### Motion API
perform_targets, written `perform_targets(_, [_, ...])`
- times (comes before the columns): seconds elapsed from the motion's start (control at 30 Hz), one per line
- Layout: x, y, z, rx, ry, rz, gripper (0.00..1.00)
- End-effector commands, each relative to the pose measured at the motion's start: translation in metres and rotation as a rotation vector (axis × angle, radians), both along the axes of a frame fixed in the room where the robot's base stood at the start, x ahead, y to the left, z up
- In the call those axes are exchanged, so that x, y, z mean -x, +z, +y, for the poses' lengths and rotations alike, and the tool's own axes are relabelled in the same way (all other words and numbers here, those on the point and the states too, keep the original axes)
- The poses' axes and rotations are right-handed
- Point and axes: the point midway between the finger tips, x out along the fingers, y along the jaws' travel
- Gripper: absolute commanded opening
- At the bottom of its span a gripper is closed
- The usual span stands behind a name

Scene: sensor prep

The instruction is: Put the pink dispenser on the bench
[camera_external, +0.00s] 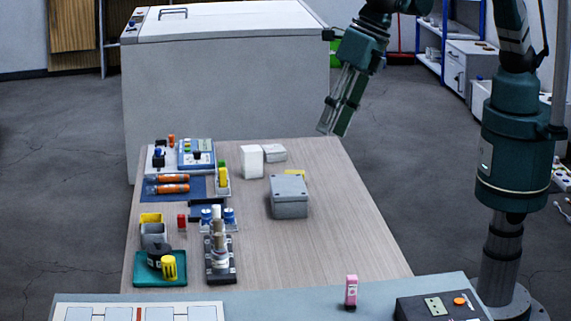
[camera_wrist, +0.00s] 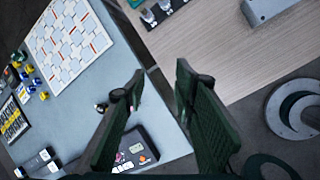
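The pink dispenser (camera_external: 351,291) stands upright on the grey-blue counter (camera_external: 270,305) at the front of the external view. In the wrist view, a small pale and dark thing (camera_wrist: 101,107) shows beside the left finger; I cannot tell whether it is the dispenser. The wood-topped bench (camera_external: 315,245) lies beyond the counter, and its top also shows in the wrist view (camera_wrist: 225,50). My gripper (camera_external: 333,132) appears raised near the bench's far right corner. In the wrist view my gripper (camera_wrist: 160,75) has its fingers apart, with nothing between them.
A grey box (camera_external: 289,197) and white blocks (camera_external: 252,161) sit on the bench. Its left side is crowded with bottles (camera_external: 218,247), a green tray (camera_external: 142,280) and instruments. The bench's right front is clear. A dark control box (camera_external: 440,306) is right of the dispenser.

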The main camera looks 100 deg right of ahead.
Motion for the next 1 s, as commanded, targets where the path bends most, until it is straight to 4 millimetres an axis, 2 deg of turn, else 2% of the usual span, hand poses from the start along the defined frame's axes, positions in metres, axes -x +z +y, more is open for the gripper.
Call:
perform_targets(0.03, [-0.001,0.009,-0.019,-0.018,-0.040,-0.001,0.28])
perform_targets(0.1, [-0.001,0.021,-0.041,-0.044,-0.096,0.000,0.28])
perform_targets(0.47, [0.012,0.070,-0.153,-0.181,-0.385,-0.001,0.28])
perform_targets(0.73, [0.033,0.097,-0.233,-0.285,-0.601,-0.003,0.28])
perform_targets(1.0, [0.063,0.117,-0.309,-0.392,-0.817,-0.007,0.28])
